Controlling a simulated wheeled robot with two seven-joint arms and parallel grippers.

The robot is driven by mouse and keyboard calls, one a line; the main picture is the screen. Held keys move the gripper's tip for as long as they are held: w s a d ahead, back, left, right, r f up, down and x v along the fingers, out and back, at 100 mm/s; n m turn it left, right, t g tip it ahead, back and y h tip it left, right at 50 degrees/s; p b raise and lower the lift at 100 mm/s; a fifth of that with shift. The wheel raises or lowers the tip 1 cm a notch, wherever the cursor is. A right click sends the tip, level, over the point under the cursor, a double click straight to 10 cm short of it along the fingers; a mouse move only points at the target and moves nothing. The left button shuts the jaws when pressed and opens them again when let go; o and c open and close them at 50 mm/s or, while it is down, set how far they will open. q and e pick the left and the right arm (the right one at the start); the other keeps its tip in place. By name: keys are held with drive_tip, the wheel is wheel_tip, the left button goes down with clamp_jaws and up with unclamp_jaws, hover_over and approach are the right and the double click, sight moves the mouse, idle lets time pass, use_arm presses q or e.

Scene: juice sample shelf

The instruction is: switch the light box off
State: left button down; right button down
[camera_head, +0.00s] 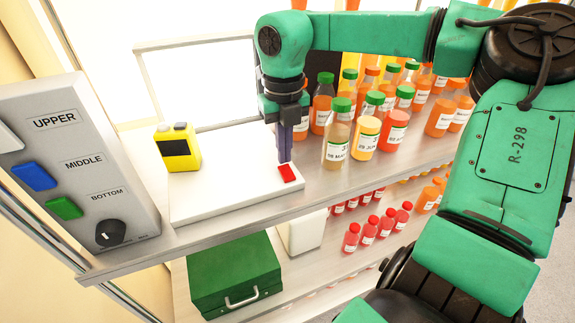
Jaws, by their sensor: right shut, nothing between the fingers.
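The light box has a flat white base (215,200) on the upper shelf and an upright framed panel (200,85) behind it that looks bright white. A red button (290,173) sits at the right front corner of the base. My right gripper (284,157) points down with its fingers shut and empty, its tips at the back edge of the red button. I cannot tell whether they touch it. My left gripper is out of view.
A yellow device (177,147) stands on the base. Several juice bottles (337,140) crowd the shelf close to the right of my gripper. A grey control panel (85,165) stands at the left. A green case (233,272) and small red-capped bottles (352,238) are below.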

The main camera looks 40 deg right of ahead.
sight(284, 168)
drive_tip(key=shift+f+b, duration=0.85)
drive_tip(key=shift+f, duration=0.15)
idle(0.5)
drive_tip(key=shift+r, duration=0.15)
wheel_tip(284, 168, up, 7)
drive_tip(key=p, duration=0.5)
idle(0.4)
